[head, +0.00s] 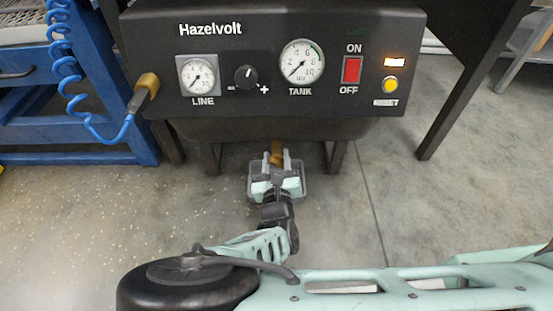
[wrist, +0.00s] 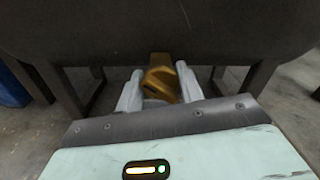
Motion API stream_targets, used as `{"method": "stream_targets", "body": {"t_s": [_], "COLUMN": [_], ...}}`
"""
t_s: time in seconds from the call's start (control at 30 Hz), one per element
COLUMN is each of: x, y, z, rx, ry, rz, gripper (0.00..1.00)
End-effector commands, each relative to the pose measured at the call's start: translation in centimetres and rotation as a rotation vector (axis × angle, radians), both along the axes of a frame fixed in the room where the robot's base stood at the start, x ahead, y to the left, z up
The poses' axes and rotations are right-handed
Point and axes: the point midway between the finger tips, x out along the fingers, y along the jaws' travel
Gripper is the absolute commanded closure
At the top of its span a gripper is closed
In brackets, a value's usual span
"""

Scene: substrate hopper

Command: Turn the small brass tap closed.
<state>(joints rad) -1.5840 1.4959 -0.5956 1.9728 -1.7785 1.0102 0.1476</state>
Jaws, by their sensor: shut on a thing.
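The small brass tap (head: 276,152) is under the dark tank of the Hazelvolt machine, at the lower middle in the head view. It also shows in the wrist view (wrist: 163,84), below the tank's underside. My gripper (head: 278,162) reaches up to it from below. In the wrist view its two pale fingers (wrist: 158,88) stand on either side of the tap, shut on its brass handle. Part of the tap is hidden by the fingers.
The dark control panel (head: 270,100) carries gauges, a knob and a red switch (head: 352,69) above the tap. Dark legs (head: 336,157) stand on both sides. A blue coiled hose (head: 68,75) and blue bench are at left.

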Motion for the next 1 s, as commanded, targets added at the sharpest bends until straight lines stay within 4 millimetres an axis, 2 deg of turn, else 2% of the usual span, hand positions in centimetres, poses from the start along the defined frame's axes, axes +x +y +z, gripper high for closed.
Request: {"method": "stream_targets", "body": {"t_s": [0.27,0.7,1.0], "x": [0.04,-0.03,-0.05], "y": [-0.05,-0.10,-0.11], "z": [0.62,0.43,-0.06], "rx": [0.077,0.343,0.393], "ry": [0.000,-0.011,-0.013], "rz": [0.001,0.001,-0.001], "gripper": [0.86,0.85,0.86]}}
